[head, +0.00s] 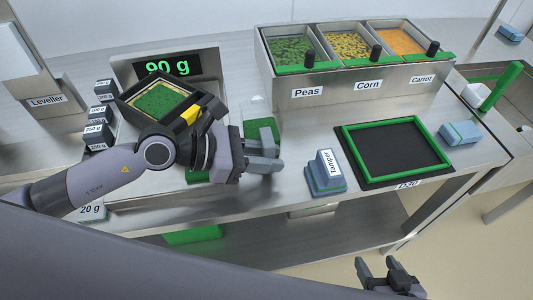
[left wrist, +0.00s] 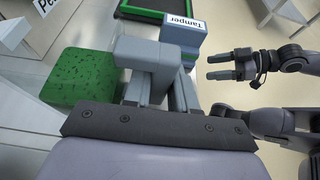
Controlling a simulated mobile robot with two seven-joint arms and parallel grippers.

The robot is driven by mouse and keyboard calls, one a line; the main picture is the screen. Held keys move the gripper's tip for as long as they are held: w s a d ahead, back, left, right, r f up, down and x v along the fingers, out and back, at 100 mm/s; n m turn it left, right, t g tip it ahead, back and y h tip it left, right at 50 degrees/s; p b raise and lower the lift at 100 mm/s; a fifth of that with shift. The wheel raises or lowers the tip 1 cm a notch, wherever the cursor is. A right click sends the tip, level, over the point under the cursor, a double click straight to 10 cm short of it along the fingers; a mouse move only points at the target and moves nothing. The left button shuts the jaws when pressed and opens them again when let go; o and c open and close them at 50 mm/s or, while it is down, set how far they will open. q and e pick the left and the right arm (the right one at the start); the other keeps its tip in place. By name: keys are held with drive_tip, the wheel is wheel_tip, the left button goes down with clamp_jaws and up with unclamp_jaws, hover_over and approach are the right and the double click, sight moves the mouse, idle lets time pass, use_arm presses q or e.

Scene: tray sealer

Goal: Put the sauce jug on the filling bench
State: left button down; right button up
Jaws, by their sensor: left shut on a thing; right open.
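The sauce jug (head: 262,128) looks clear with green contents and is partly hidden behind my left gripper (head: 268,155) in the head view. In the left wrist view its speckled green body (left wrist: 85,78) lies just left of the fingers. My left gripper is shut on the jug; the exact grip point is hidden. The jug is over the steel filling bench (head: 290,125), between the scale and the tamper. I cannot tell whether its base touches the bench. My right gripper (head: 388,268) is open and empty, in front of the bench; it also shows in the left wrist view (left wrist: 215,66).
A blue tamper (head: 325,172) and a green-framed black mat (head: 400,150) stand to the right. Bins of peas, corn and carrot (head: 350,78) stand behind. A filled dark tray (head: 135,103) is at the scale, whose display (head: 168,67) reads 90 g. Weights (head: 100,112) line the left.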

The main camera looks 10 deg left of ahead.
use_arm(q)
drive_tip(key=c, duration=0.8)
unclamp_jaws()
drive_tip(key=c, duration=0.3)
drive_tip(key=shift+c, duration=0.2)
drive_tip(key=shift+b+v, duration=0.3)
drive_tip(key=shift+v, duration=1.85)
drive_tip(key=shift+b+v, duration=0.45)
drive_tip(key=shift+v, duration=0.9)
